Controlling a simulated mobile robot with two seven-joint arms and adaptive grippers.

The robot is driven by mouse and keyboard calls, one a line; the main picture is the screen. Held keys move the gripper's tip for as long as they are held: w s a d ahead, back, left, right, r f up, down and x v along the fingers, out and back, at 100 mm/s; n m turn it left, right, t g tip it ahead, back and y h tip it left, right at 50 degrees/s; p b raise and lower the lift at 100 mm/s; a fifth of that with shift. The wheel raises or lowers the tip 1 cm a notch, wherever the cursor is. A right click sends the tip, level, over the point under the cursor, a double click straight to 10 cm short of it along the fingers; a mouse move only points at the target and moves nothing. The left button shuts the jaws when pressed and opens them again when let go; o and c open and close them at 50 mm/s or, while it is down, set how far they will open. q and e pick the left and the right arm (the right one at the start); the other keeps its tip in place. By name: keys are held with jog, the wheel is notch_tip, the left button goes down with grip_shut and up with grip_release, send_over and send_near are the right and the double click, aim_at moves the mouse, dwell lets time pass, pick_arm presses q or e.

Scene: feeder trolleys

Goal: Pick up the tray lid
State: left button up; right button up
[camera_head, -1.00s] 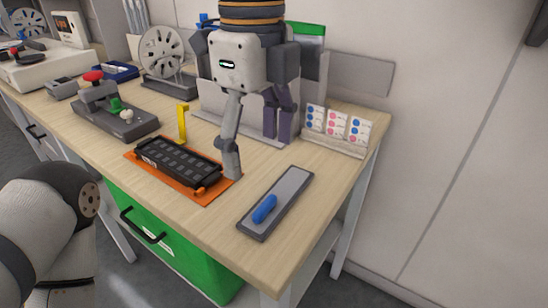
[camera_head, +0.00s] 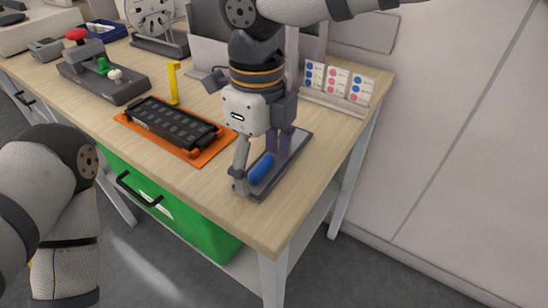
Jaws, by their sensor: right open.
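The tray lid (camera_head: 298,147) is a flat grey plate with a darker rim and a blue handle (camera_head: 262,167). It lies flat near the right front corner of the table. My right gripper (camera_head: 260,178) is over the lid, pointing down, with its jaws open. One finger is on the left of the blue handle and the other on its right. The gripper body hides part of the lid. The black compartment tray (camera_head: 172,125) sits on an orange base (camera_head: 206,153) to the left of the gripper. My left arm shows at the left edge, but its gripper is out of frame.
A yellow upright post (camera_head: 174,82) stands behind the tray. Cards with coloured dots (camera_head: 338,80) stand at the back right. A green bin (camera_head: 205,232) hangs below the tabletop.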

jog(key=c, duration=1.2)
jog(key=shift+c, duration=0.2)
